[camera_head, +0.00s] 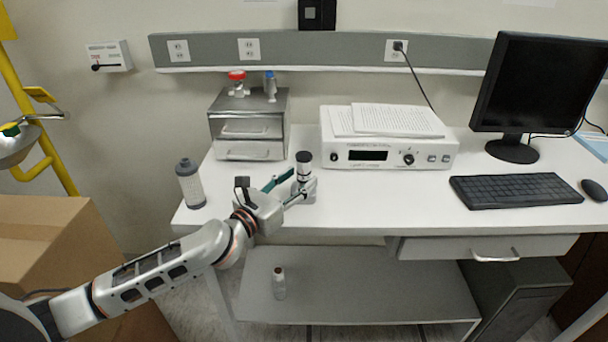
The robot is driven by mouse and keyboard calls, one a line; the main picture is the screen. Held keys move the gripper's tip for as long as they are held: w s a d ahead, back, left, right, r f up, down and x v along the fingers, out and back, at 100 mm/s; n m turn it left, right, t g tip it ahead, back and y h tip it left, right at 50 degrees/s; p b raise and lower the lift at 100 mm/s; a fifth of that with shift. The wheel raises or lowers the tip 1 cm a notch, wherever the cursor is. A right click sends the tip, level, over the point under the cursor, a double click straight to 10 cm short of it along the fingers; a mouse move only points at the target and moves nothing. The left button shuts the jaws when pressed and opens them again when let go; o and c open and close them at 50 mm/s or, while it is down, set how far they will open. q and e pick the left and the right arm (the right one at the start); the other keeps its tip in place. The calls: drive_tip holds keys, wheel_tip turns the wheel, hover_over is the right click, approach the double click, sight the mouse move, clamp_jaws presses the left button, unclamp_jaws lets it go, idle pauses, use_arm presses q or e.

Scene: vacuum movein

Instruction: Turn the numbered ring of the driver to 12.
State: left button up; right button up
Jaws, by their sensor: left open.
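My left gripper (297,191) reaches in from the left over the front of the white desk, with its jaws open. Right at its fingers stands a small upright cylinder with a dark top and a pale band, which looks like the driver (304,166). The numbers on the ring are too small to read. The gripper hides the lower part, and I cannot tell whether the fingers touch it. My right gripper is not in view.
A grey bottle (189,184) stands at the desk's left edge. A metal drawer box (249,128) and a white instrument (390,154) with papers on top stand behind. A keyboard (515,189) and a monitor (541,85) are at right. Bare desk (375,205) lies right of the gripper.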

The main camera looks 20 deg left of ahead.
use_arm(q)
drive_tip(key=shift+x, duration=1.2)
drive_tip(key=c, duration=1.1)
